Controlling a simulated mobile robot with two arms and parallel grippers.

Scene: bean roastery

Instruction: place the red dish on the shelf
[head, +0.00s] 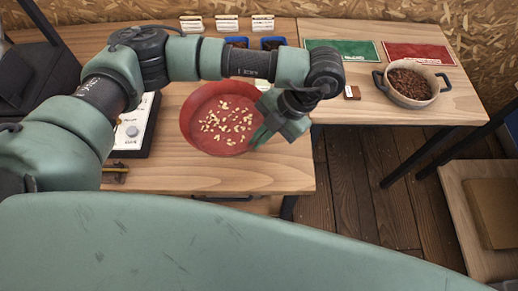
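The red dish (190,128) is a wide round bowl on the wooden table, with pale nuts or beans spread over its bottom. My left gripper (264,132) points down at the dish's right rim, and its fingers overlap the rim. Whether they are closed on the rim is hard to see. My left arm passes above the far side of the dish. My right gripper is not in view. A low wooden surface (468,216) at the right edge may be the shelf; I cannot tell for sure.
A grey pot of dark beans (408,84) stands on the right table near a green mat (343,48) and a red mat (418,53). Small blue trays (273,43) and cards stand behind. A scale-like device (132,131) is left of the dish. A brown box (494,208) sits on the low surface.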

